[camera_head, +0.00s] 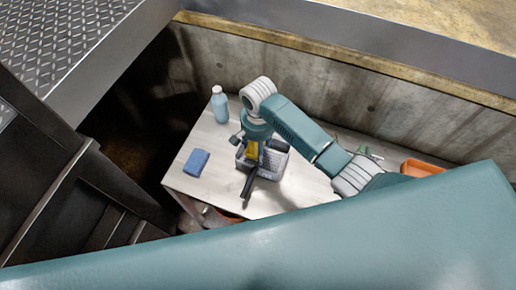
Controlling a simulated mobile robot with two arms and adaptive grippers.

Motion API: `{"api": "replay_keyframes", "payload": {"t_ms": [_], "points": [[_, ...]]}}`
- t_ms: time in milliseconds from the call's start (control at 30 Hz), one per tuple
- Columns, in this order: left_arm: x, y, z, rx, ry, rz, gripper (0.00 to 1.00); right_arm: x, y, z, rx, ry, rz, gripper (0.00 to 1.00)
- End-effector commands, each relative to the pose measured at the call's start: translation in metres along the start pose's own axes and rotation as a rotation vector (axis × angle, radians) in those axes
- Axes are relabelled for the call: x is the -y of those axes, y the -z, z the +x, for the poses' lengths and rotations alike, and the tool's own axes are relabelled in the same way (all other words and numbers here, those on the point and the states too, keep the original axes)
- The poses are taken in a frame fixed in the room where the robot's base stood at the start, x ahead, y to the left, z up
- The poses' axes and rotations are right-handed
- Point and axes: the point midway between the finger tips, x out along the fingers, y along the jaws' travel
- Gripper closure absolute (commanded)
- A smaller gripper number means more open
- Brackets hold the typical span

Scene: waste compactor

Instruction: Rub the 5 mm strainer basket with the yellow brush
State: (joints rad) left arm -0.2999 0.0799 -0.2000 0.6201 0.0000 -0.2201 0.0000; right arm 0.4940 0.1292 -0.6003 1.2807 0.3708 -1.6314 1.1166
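The strainer basket (273,163) is a small grey mesh box on the pale table, with a dark bar (247,186) sticking out toward the front edge. My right gripper (251,143) points down over the basket's left part and seems shut on the yellow brush (252,151). The brush is upright, with its lower end at or in the basket. Whether its bristles touch the mesh is hidden. The fingertips are small and partly covered by the wrist. My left gripper is not in view.
On the pale table (290,197), a blue bottle (220,106) stands at the back left and a blue sponge (196,162) lies at the left. An orange tray (421,168) and small green items (370,154) are at the right. A concrete wall (330,95) runs behind.

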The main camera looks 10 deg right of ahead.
Motion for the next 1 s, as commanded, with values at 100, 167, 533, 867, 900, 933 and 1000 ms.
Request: {"api": "replay_keyframes", "payload": {"t_ms": [100, 167, 533, 867, 900, 933, 1000], "points": [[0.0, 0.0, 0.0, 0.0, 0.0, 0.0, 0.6, 0.0, 0.0, 0.0, -0.001, 0.0, 0.0, 0.75], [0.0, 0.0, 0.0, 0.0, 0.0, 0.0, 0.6, 0.0, 0.0, -0.001, -0.001, 0.001, 0.0, 0.75], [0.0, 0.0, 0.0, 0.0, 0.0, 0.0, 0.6, 0.001, 0.0, -0.026, -0.001, 0.003, 0.0, 0.75], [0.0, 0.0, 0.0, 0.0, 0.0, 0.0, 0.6, 0.0, 0.0, -0.03, -0.001, 0.001, 0.0, 0.75], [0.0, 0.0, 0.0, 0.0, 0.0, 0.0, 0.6, 0.0, 0.0, -0.03, 0.0, 0.001, 0.0, 0.75], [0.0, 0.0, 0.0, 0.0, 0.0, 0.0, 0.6, 0.0, 0.0, -0.03, 0.0, 0.001, 0.0, 0.75], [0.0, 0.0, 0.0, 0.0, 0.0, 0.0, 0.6, 0.0, 0.0, -0.03, -0.001, 0.001, 0.0, 0.75]]}}
